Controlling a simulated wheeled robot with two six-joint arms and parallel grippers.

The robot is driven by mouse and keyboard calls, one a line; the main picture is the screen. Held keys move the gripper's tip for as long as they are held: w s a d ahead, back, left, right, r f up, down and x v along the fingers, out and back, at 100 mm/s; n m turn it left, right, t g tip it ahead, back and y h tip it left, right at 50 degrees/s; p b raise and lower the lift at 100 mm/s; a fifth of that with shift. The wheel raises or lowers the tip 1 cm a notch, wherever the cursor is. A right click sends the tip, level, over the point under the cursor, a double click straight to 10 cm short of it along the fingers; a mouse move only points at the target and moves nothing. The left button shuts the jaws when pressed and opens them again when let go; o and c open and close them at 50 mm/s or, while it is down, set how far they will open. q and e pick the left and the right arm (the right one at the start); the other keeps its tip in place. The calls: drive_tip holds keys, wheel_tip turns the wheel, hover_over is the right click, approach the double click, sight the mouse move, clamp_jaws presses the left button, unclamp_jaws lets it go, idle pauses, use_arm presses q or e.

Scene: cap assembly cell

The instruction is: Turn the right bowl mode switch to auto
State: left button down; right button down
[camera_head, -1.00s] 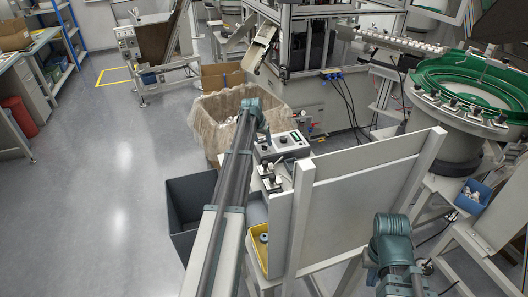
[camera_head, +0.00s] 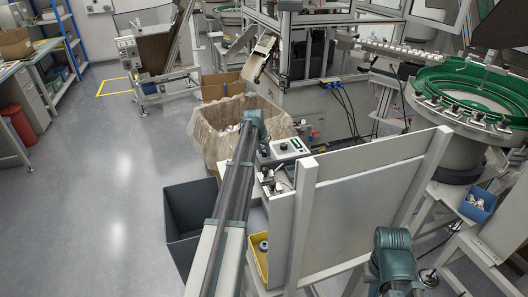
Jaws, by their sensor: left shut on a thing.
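My left gripper (camera_head: 271,182), small and partly hidden by my arm, is at the near side of the control box. It is shut on a small part there, which I take to be the mode switch; the switch's markings and position are too small to read. My right arm shows only at the bottom right, and its gripper is out of view.
An upright beige panel (camera_head: 365,190) stands right of the control box. A yellow tray (camera_head: 252,262) and a dark grey bin (camera_head: 183,245) are near my left arm. A plastic-lined bin (camera_head: 215,128) lies behind. A green bowl feeder (camera_head: 425,82) stands at right. The left floor is clear.

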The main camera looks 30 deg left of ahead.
use_arm(q)
drive_tip(key=shift+d+n, duration=0.1)
drive_tip(key=shift+n, duration=0.2)
drive_tip(key=n+y, duration=0.1)
drive_tip(key=n, duration=0.3)
drive_tip(key=shift+d+g+y, duration=0.1)
drive_tip(key=shift+g+y, duration=0.2)
drive_tip(key=shift+y, duration=0.1)
drive_tip(key=n, duration=0.2)
drive_tip(key=n+g+y, duration=0.1)
drive_tip(key=n, duration=0.1)
drive_tip(key=shift+w+n, duration=0.2)
drive_tip(key=shift+n, duration=0.1)
drive_tip(key=n+g, duration=0.1)
drive_tip(key=n, duration=0.1)
drive_tip(key=n+y, duration=0.1)
drive_tip(key=n, duration=0.1)
drive_tip(key=shift+w+d+g, duration=0.1)
drive_tip(key=shift+g, duration=0.3)
drive_tip(key=n+g, duration=0.1)
drive_tip(key=n, duration=0.3)
drive_tip(key=shift+n+g, duration=0.3)
drive_tip(key=shift+n, duration=0.1)
drive_tip(key=c, duration=0.5)
unclamp_jaws()
